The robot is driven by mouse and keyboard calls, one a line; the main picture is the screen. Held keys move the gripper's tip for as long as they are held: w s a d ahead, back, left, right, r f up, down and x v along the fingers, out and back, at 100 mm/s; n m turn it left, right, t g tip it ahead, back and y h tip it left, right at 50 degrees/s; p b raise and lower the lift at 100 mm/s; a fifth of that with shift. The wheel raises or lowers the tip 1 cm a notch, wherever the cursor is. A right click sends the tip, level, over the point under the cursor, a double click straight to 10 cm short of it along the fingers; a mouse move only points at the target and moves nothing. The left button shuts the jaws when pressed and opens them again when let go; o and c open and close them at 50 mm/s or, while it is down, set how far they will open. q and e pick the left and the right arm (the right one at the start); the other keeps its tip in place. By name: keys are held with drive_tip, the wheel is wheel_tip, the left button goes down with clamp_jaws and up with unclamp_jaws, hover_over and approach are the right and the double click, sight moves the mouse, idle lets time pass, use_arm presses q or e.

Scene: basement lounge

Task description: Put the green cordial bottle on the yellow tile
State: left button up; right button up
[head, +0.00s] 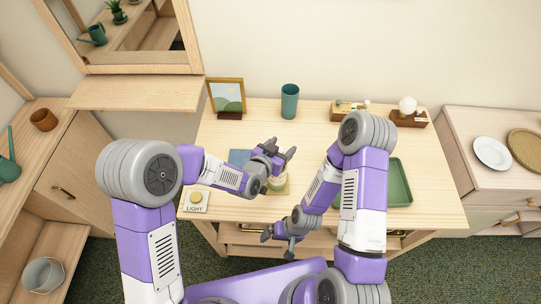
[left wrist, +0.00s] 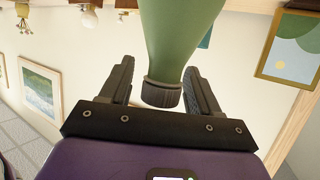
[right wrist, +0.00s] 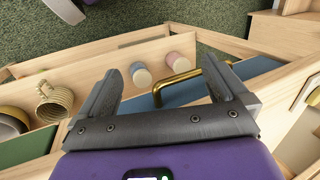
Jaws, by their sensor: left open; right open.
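The green cordial bottle (left wrist: 178,40) shows in the left wrist view, with its dark cap (left wrist: 161,94) between the fingers of my left gripper (left wrist: 158,75). Those fingers are apart, with gaps beside the cap. In the head view my left gripper (head: 283,150) is over the middle of the table and mostly hides the bottle. The yellow tile (head: 284,190) lies below it, partly covered by a pale round shape, perhaps part of the bottle. Whether the bottle rests on the tile I cannot tell. My right gripper (head: 278,244) is open and empty at the table's front edge.
A blue tile (head: 239,157) lies left of the yellow one. A teal cup (head: 289,101) and a picture frame (head: 226,94) stand behind. A green tray (head: 399,182) is at the right. The right wrist view shows a brass handle (right wrist: 183,65) near the right gripper.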

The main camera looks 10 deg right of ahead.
use_arm(q)
drive_tip(key=v, duration=1.1)
use_arm(e)
drive_tip(key=shift+f, duration=0.25)
use_arm(q)
drive_tip(key=shift+s+a, duration=0.1)
drive_tip(key=shift+s, duration=0.05)
use_arm(e)
drive_tip(key=shift+s, duration=0.1)
